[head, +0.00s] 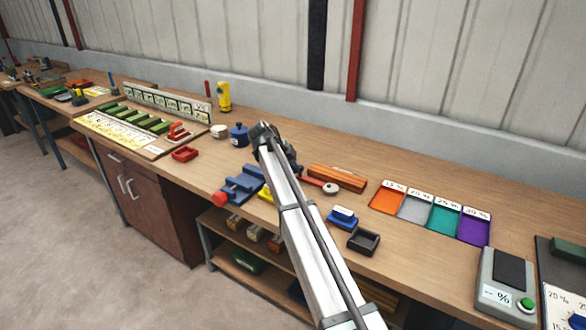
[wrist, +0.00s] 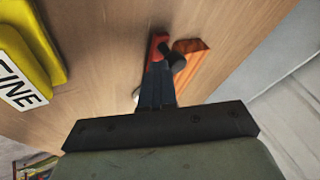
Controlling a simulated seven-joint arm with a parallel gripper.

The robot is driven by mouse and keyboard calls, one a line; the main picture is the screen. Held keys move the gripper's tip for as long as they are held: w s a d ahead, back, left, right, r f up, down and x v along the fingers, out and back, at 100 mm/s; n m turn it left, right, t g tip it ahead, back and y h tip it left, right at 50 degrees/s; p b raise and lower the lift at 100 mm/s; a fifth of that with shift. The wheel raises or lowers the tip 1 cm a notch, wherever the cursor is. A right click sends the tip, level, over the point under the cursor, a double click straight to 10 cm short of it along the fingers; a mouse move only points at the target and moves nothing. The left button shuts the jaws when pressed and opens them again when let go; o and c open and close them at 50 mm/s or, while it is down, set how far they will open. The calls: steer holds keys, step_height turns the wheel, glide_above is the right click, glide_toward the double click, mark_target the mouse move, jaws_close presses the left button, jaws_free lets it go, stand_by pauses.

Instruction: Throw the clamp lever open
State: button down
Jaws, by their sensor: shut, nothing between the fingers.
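My gripper shows in the wrist view (wrist: 160,70) as two dark fingers close together, with nothing held. Just beyond the fingertips is a red bar (wrist: 157,46), beside a dark rounded part; I cannot tell whether they touch. In the head view, a red handle (head: 311,181) with a pale round end lies just right of my arm, beside an orange-brown block. It may be the same red part, and I cannot tell for certain that it is the clamp lever. My arm hides the gripper tips and part of the bench in the head view.
The orange-brown block (head: 338,178) lies close by. A blue vise-like piece (head: 240,186) is left of my arm; a blue pot (head: 239,135) stands behind. A black tray (head: 364,241), coloured trays and a scale (head: 505,283) are to the right. A yellow piece labelled "FINE" (wrist: 36,45) is near the wrist.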

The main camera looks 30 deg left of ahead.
steer(key=shift+w, duration=0.15)
steer(key=s, duration=0.4)
steer(key=shift+s+d+r, duration=0.15)
steer(key=shift+s+d, duration=0.2)
steer(key=shift+d, duration=0.05)
steer(key=v, duration=0.9)
steer(key=shift+a+r, duration=0.35)
steer(key=shift+a, duration=0.1)
